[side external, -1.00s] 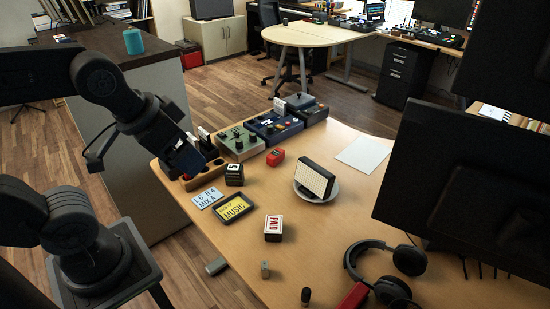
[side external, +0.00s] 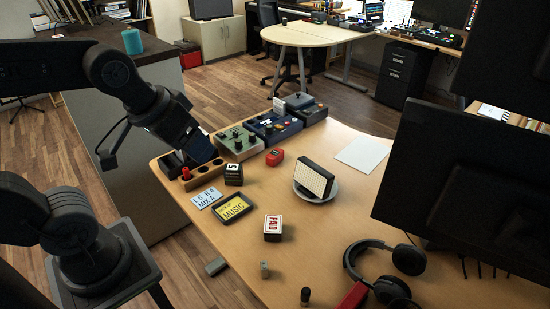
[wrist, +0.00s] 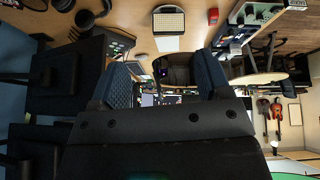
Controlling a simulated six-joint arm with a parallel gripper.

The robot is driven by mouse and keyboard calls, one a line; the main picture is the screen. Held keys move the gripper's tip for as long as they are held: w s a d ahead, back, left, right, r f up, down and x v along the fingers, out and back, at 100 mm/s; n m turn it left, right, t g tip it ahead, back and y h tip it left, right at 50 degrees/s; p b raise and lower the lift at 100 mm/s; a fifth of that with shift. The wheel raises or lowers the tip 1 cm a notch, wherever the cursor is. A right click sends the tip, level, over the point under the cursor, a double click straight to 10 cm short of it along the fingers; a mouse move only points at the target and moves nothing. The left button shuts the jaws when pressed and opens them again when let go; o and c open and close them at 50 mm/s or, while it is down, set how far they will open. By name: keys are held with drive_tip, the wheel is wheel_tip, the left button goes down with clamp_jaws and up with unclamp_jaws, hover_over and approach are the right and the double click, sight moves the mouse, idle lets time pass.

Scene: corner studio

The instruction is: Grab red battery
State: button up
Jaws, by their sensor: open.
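A small red cylinder (side external: 186,174), which looks like the red battery, stands upright in a hole of the wooden holder (side external: 209,178) at the table's left edge. My gripper (side external: 190,157) is just above and behind it in the side view, with its blue fingers over the holder. I cannot tell whether a finger touches the battery. In the wrist view my gripper (wrist: 164,75) has its two blue fingers wide apart, with nothing seen between them. The wrist view does not show the battery.
A black cube (side external: 233,175) stands just right of the holder, with flat cards in front. Audio boxes (side external: 240,142) stand in a row behind. A red device (side external: 275,157) and a white-faced panel (side external: 315,179) are farther right.

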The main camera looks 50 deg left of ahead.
drive_tip(key=w+a+f+n, duration=0.1)
drive_tip(key=w+a+n, duration=0.2)
drive_tip(key=w+n, duration=0.95)
drive_tip(key=n+y, duration=0.1)
drive_tip(key=n, duration=2.3)
hover_over(275, 153)
drive_tip(key=s+d, duration=0.1)
drive_tip(key=s, duration=0.5)
wheel_tip(275, 153, down, 24)
drive_tip(key=x, duration=0.6)
drive_tip(key=shift+s, duration=0.1)
drive_tip(key=shift+w+x, duration=0.15)
drive_tip(key=shift+x, duration=1.4)
drive_tip(key=shift+w+x, duration=0.15)
drive_tip(key=shift+x, duration=1.35)
drive_tip(key=shift+r, duration=0.15)
drive_tip(key=c, duration=1.2)
